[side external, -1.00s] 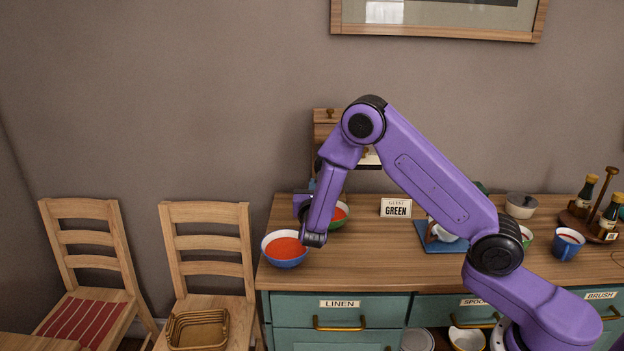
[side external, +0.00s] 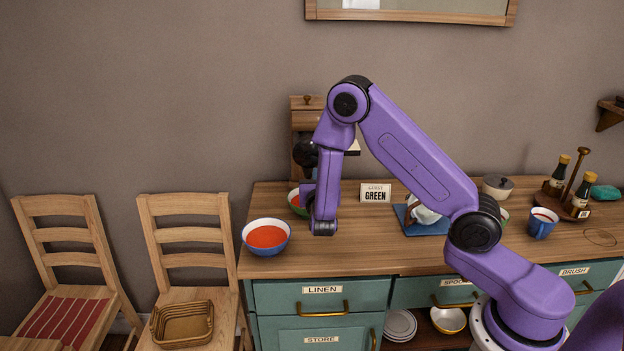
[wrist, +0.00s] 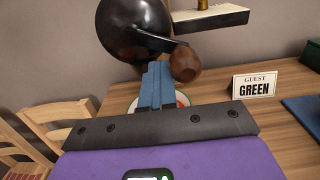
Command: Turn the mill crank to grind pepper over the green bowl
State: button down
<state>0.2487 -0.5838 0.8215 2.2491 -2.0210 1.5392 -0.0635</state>
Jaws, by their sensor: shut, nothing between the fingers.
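The wooden pepper mill (side external: 303,120) stands at the back of the cabinet top, partly hidden by my arm. Its round black part (side external: 306,153) is large in the wrist view (wrist: 133,28), where a dark crank arm ends in a brown wooden knob (wrist: 186,64). My gripper (wrist: 158,68) is shut and empty. Its blue fingertips appear just left of the knob and below the black part; I cannot tell whether they touch. The green bowl (side external: 293,203), with red contents, is below the mill and partly hidden by my arm. Its rim shows behind my fingers in the wrist view.
A blue bowl (side external: 284,245) of red soup stands at the left front. A "GUEST GREEN" card (side external: 375,193) stands to the right, beside a blue board (side external: 410,222) with a white vessel. A mug (side external: 541,224) and bottle caddy (side external: 574,208) are farther right. Two chairs stand left.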

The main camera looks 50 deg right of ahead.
jog(key=shift+s+d+r, duration=0.55)
jog(key=shift+r, duration=0.25)
jog(key=shift+s+d+r, duration=0.55)
jog(key=shift+r, duration=0.25)
jog(key=r, duration=0.1)
jog(key=w+a+r, duration=0.1)
jog(key=r, duration=0.3)
jog(key=shift+w+a, duration=0.2)
jog(key=shift+a, duration=0.05)
jog(key=shift+c, duration=0.4)
grip_release()
jog(key=v, duration=0.8)
